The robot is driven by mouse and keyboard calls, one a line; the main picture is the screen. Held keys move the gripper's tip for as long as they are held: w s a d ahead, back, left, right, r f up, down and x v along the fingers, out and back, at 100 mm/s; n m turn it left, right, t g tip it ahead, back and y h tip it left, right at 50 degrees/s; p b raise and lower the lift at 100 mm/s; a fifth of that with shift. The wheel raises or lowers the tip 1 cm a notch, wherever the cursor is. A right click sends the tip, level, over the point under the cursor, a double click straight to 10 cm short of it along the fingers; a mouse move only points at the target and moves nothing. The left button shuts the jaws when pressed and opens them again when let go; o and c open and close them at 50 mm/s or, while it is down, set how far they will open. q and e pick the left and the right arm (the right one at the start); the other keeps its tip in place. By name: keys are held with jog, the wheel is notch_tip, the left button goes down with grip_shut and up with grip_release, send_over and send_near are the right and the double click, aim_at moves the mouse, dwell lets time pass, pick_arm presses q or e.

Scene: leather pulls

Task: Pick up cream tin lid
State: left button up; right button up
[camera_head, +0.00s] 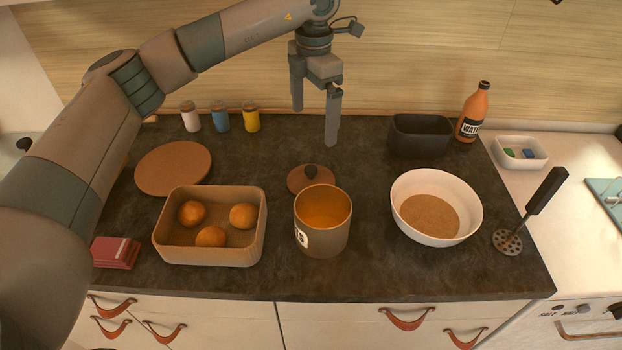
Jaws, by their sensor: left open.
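The tin lid (299,181) is a round brown disc with a dark knob on top. It lies on the dark counter behind the open tin (322,240), which hides part of its front right edge. The tin stands upright, orange inside, with a partly visible white label. My left gripper (314,126) points down with its two fingers apart and nothing between them. In the picture it is above the lid, apart from it. My right gripper is not in view.
A tan box (210,255) with three round orange-brown items stands left of the tin. A white bowl (436,240) stands to the right. A round board (173,168), small jars (221,118), a dark container (420,136), an orange bottle (473,112) and a masher (530,210) are around.

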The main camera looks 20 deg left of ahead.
pick_arm(q)
jog(key=p, duration=0.5)
send_near(313, 168)
notch_tip(313, 168, down, 6)
jog(key=shift+r, duration=0.1)
jog(key=shift+w+f, duration=0.1)
jog(key=shift+f, duration=0.3)
